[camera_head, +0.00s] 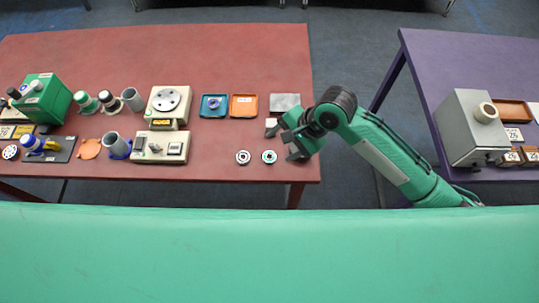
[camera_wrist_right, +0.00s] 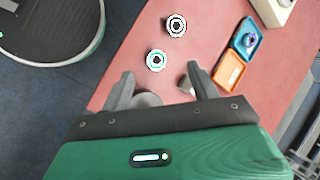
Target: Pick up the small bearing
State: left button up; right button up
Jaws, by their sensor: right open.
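Two ring-shaped bearings lie flat near the front right of the red table. The left one (camera_head: 243,157) has a dark centre and a pale ring, and in the right wrist view (camera_wrist_right: 175,26) it is farther from my fingers. The right one (camera_head: 269,156) has a teal inner ring and looks smaller in the right wrist view (camera_wrist_right: 156,60); I take it as the small bearing. My right gripper (camera_head: 284,143) is open just right of it, its fingers (camera_wrist_right: 160,72) spread, with nothing gripped. My left gripper is in neither view.
The red table (camera_head: 230,50) holds a blue tray (camera_head: 214,113), an orange tray (camera_head: 243,115), a grey plate (camera_head: 285,101) and a cream device (camera_head: 168,104). A small metallic piece (camera_wrist_right: 185,86) stands near my right fingers. A purple table (camera_head: 430,70) stands to the right.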

notch_tip(320, 180, up, 3)
jog(key=w+d+m+g+h, duration=0.1)
jog(key=w+d+m+g, duration=0.15)
jog(key=m, duration=0.45)
send_near(270, 156)
jog(key=shift+s+a+f+t+h+p, duration=0.25)
jog(key=shift+s+f, duration=0.1)
jog(key=shift+f, duration=0.2)
jog(key=shift+s+a+f+t+h+p, duration=0.15)
jog(key=shift+s+a+f, duration=0.15)
jog(key=shift+f, duration=0.25)
jog(key=shift+w+a+p+x, duration=0.1)
jog(key=shift+p+x, duration=0.2)
jog(key=shift+x, duration=1.05)
jog(key=shift+w+a+p+x, duration=0.15)
jog(key=shift+p+x, duration=0.15)
jog(key=shift+x, duration=1.1)
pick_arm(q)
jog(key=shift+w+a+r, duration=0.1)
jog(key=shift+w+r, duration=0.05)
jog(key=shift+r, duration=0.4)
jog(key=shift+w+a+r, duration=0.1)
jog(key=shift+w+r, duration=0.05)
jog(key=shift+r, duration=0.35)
pick_arm(e)
jog(key=shift+d+r, duration=0.1)
jog(key=shift+c, duration=0.2)
jog(key=c, duration=1)
